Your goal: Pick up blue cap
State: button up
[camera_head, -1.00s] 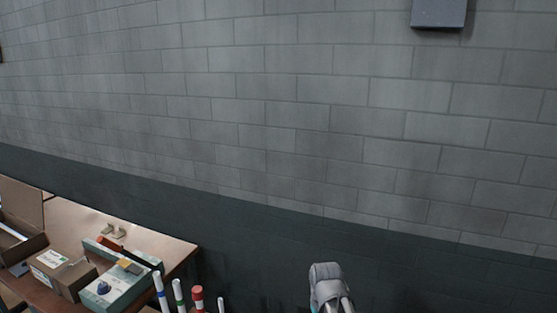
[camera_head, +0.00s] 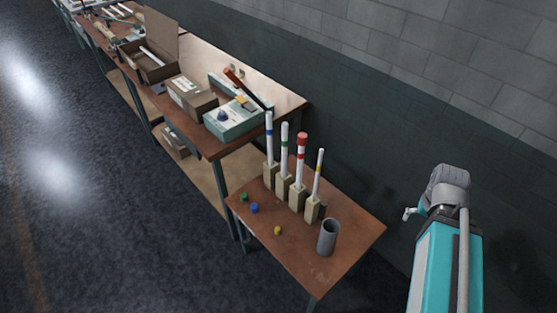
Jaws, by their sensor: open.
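The blue cap (camera_head: 254,208) is a small round piece lying on the brown top of the small front table (camera_head: 345,218), near its left edge. A green cap (camera_head: 243,197) lies just behind and left of it, and a yellow cap (camera_head: 277,230) lies to its front right. My gripper (camera_head: 409,213) shows only as a small light tip beside my grey wrist, right of the table. It is open, far from the blue cap, and mostly hidden behind my arm.
Several white tubes with coloured bands (camera_head: 284,150) stand in wooden blocks (camera_head: 283,188) behind the caps. A grey cup (camera_head: 328,237) stands at the table's right. A longer bench (camera_head: 292,97) behind holds a light teal box (camera_head: 232,122) and cartons (camera_head: 192,98). Open floor lies left.

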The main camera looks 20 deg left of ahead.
aim_at(254, 207)
jog(key=u, duration=1.45)
